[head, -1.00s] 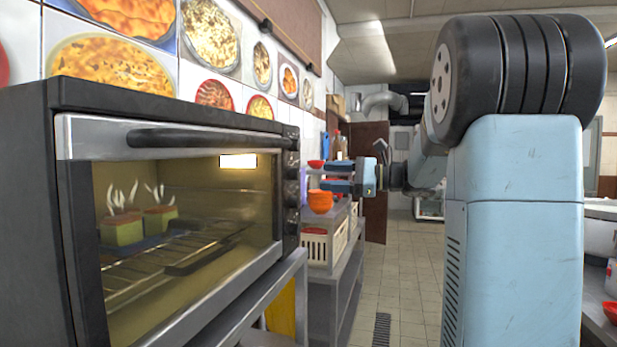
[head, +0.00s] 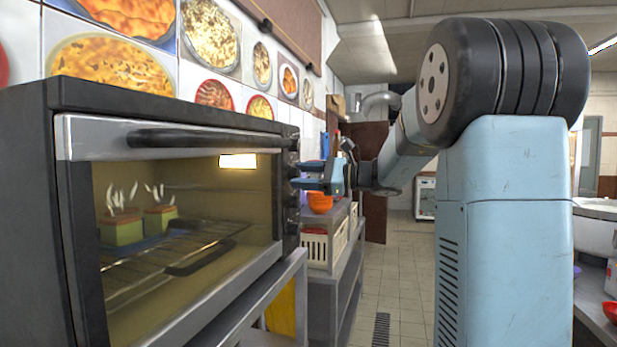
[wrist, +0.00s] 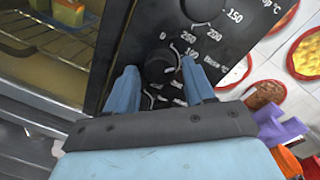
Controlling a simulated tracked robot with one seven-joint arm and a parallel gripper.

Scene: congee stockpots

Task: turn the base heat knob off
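The base heat knob (wrist: 160,68) is a round black knob on the oven's dark control panel, beside the "Base °C" lettering in the wrist view. Numbers ring it, with a 0 at its upper left. Its pointer setting cannot be made out. My gripper (wrist: 160,78) has its two blue fingers apart, one on each side of this knob; I cannot tell whether either touches it. In the head view my gripper (head: 303,175) is at the right edge of the oven (head: 150,140), level with the panel, and its fingers partly hide the knobs.
The top heat knob (wrist: 203,8) is just above in the wrist view. Inside the lit oven, steaming green containers (head: 122,228) stand on a wire rack. Orange bowls (head: 320,201) and a cream crate (head: 315,247) are beyond my gripper. The tiled aisle (head: 395,270) is clear.

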